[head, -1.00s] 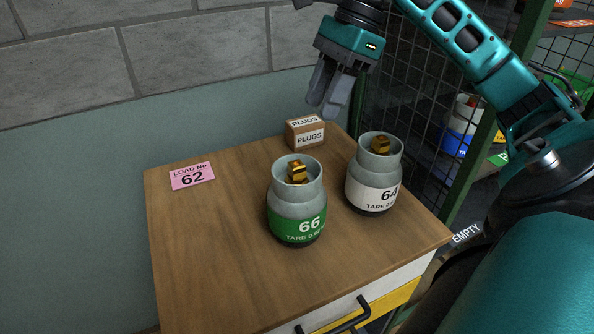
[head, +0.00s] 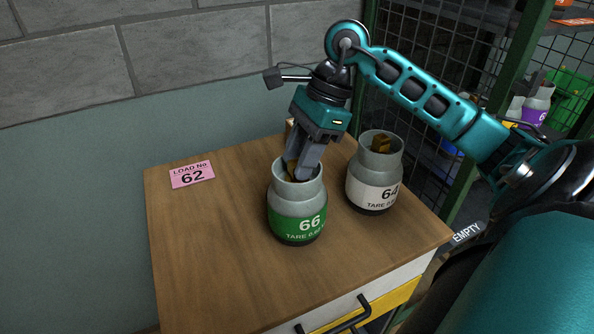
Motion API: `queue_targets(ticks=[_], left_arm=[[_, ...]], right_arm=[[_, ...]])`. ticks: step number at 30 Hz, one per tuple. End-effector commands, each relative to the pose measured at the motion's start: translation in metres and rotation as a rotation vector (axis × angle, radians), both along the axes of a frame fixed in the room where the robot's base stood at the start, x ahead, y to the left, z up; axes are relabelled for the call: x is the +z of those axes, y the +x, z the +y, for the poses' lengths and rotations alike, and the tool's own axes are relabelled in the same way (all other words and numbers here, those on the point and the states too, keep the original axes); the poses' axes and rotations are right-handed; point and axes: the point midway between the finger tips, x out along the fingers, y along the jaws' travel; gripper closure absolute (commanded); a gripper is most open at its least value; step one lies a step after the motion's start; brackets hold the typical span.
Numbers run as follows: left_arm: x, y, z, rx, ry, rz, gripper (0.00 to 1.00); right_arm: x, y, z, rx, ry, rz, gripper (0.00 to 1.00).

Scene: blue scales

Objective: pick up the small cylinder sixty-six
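The small cylinder sixty-six (head: 297,212) stands upright on the wooden cabinet top, grey with a green band reading 66. My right gripper (head: 298,172) points down at its open collar from above, with the fingertips at the brass valve (head: 288,167) inside the collar. The fingers cover most of that valve, and I cannot tell whether they are closed on it. My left gripper is not in view.
Cylinder 64 (head: 372,186), with a white band, stands close on the right. A mesh rack (head: 425,50) stands behind right.

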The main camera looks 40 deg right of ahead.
Motion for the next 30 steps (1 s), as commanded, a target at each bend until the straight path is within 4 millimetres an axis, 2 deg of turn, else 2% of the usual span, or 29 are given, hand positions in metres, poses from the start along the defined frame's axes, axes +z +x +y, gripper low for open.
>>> queue_targets(ticks=[3,15,30], left_arm=[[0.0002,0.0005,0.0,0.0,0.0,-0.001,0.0],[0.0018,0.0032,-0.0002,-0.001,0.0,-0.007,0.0],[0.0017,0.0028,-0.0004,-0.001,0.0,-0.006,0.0]], right_arm=[[0.0002,0.0,-0.0001,0.0,0.0,0.0,0.64],[0.0006,-0.0001,-0.0002,0.0,0.0,0.0,1.0],[0.0008,0.0001,-0.0004,0.0,0.0,-0.001,1.0]])
